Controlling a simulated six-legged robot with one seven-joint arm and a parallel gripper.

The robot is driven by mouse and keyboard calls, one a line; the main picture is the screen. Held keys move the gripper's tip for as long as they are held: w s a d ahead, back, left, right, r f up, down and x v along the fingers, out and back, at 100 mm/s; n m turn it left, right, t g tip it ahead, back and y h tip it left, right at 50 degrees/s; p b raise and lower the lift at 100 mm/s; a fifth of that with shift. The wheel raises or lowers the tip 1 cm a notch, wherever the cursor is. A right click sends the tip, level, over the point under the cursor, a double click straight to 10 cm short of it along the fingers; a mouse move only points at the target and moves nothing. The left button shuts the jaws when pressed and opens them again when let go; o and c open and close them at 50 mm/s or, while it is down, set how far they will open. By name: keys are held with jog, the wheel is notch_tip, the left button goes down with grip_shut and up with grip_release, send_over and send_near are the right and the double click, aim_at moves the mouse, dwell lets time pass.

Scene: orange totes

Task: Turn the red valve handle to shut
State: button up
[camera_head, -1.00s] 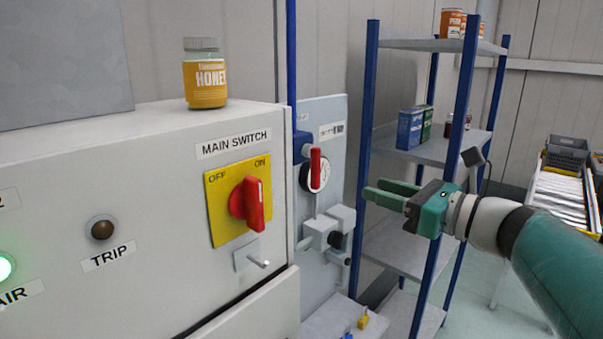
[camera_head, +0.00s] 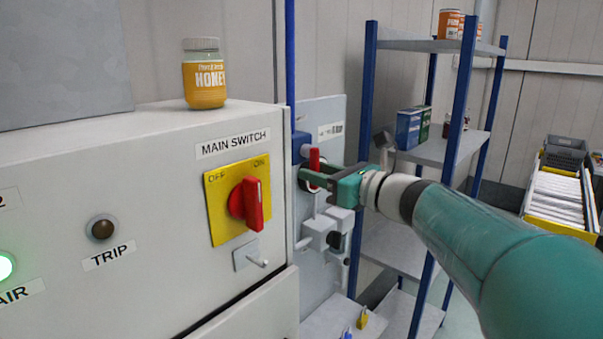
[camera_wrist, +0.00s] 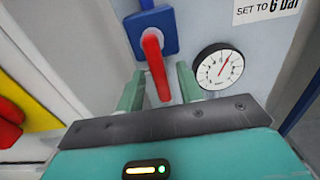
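The red valve handle (camera_head: 314,163) hangs down from a blue valve body (camera_head: 300,146) on the grey panel beside the cabinet. In the wrist view the handle (camera_wrist: 155,65) points down from the blue body (camera_wrist: 152,31), tilted slightly. My gripper (camera_head: 309,178) is at the handle's lower part in the head view. In the wrist view my gripper (camera_wrist: 158,88) is open, with one green finger on each side of the handle's lower end. Small gaps show between the fingers and the handle. In the head view the gripper hides part of the handle's lower end.
A round gauge (camera_wrist: 220,67) sits right of the handle, close to the right finger. The cabinet with the red main switch (camera_head: 247,204) stands left. A blue-post shelf (camera_head: 450,150) stands right of the panel. Grey fittings (camera_head: 322,232) lie below the valve.

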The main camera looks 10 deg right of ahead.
jog(key=shift+c, duration=0.5)
grip_shut()
jog(key=shift+d+n, duration=0.1)
jog(key=shift+n, duration=0.2)
jog(key=shift+w+d+r+n, duration=0.35)
jog(key=shift+d+r+n, duration=0.2)
jog(key=shift+n, duration=2.35)
jog(key=shift+w+d+r+n, duration=0.4)
jog(key=shift+r+n, duration=0.3)
jog(key=shift+n, duration=2.2)
jog(key=shift+w+d+r+n, duration=0.3)
jog(key=shift+d+r+n, duration=0.25)
jog(key=shift+n, duration=2.35)
jog(key=shift+r, duration=0.1)
